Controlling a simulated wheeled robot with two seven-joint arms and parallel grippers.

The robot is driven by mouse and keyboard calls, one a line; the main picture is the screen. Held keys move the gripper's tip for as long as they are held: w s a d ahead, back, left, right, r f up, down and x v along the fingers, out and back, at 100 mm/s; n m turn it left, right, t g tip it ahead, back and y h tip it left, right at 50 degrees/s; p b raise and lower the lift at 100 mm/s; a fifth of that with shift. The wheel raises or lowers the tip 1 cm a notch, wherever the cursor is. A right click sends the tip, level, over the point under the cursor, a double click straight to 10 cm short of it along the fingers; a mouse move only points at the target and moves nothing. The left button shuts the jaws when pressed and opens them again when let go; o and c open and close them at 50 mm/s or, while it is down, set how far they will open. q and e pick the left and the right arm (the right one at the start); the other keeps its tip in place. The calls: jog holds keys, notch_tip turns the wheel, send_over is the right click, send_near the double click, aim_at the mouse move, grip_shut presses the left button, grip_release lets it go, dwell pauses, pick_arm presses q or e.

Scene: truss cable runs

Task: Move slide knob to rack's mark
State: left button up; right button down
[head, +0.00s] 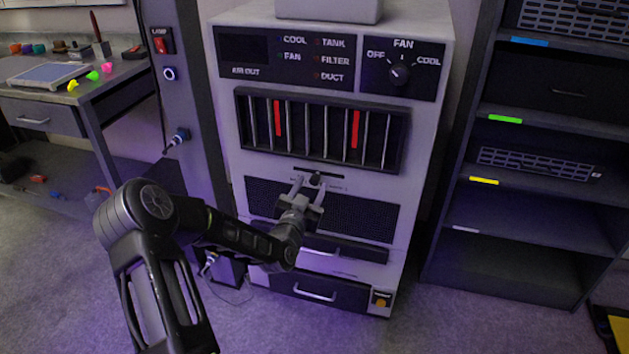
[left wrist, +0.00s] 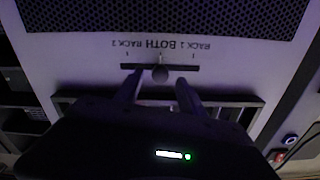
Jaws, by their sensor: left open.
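The slide knob (head: 316,179) is a small dark knob in a short horizontal slot on the front of the grey cabinet, just under the vent. In the left wrist view the knob (left wrist: 160,74) shows at the middle of its slot, by the label BOTH. That view is upside down; RACK 2 (left wrist: 126,43) is at its left and RACK 1 (left wrist: 193,46) at its right. My left gripper (head: 307,186) is open in front of the slot. In the wrist view its fingers (left wrist: 158,88) stand on either side of the knob, with gaps; contact does not show.
The cabinet's vent (head: 315,130) with two red strips is above the slot, and a dark mesh panel (head: 358,218) is below. A shelf rack (head: 535,210) stands at right. A workbench (head: 75,95) with small items is at left.

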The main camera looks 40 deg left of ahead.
aim_at(314, 182)
pick_arm(q)
jog(key=shift+x, duration=1.8)
jog(key=shift+c, duration=0.2)
grip_shut()
jog(key=shift+d, duration=0.1)
